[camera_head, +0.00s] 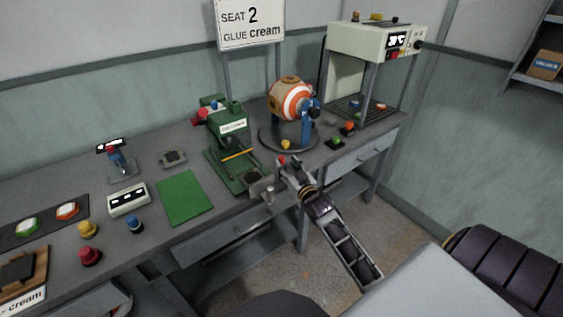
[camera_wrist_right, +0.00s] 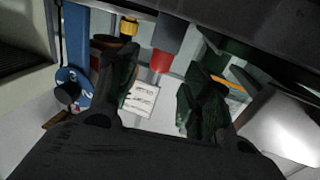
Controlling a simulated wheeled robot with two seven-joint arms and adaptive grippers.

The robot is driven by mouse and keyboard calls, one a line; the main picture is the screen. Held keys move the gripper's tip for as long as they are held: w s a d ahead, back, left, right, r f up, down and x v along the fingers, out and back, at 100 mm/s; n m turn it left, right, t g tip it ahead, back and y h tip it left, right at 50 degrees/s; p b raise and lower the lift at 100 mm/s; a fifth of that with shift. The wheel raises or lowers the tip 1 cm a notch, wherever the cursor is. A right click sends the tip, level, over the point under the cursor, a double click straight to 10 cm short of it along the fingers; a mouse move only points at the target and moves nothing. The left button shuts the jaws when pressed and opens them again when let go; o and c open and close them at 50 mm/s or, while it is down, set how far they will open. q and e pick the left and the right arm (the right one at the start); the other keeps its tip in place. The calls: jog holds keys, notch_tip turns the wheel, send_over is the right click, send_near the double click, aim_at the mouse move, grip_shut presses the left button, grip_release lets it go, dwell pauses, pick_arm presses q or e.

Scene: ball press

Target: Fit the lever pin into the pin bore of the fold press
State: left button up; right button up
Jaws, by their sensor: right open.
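The green fold press (camera_head: 228,140) stands on the bench left of my right gripper, with a white label on its front and a yellow-orange rod (camera_head: 238,154) low on it. Its pin bore cannot be made out. My right gripper (camera_head: 289,165) is open at the bench's front edge, right of the press base. A small red piece (camera_head: 282,160) shows by its fingertips. In the wrist view a red cylinder (camera_wrist_right: 162,62) under a dark grey part shows beyond the gap between the open fingers (camera_wrist_right: 160,85). I cannot tell whether it is the lever pin. My left gripper is not in view.
A striped ball (camera_head: 291,98) in a blue holder stands on a round base behind my right gripper. A cream machine (camera_head: 370,40) stands at the far right. A small grey fitting (camera_head: 268,194) sits at the front edge. A green mat (camera_head: 185,198) lies bare at left.

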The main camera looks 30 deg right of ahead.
aim_at(283, 159)
jog(key=shift+w, duration=0.1)
jog(key=shift+w+d+r, duration=0.1)
jog(key=shift+w+r, duration=0.05)
jog(key=shift+w, duration=0.6)
jog(key=shift+w+d+r, duration=0.1)
jog(key=shift+w+r, duration=0.05)
jog(key=shift+w, duration=0.55)
jog(key=shift+w+d, duration=0.1)
jog(key=shift+w, duration=0.9)
grip_shut()
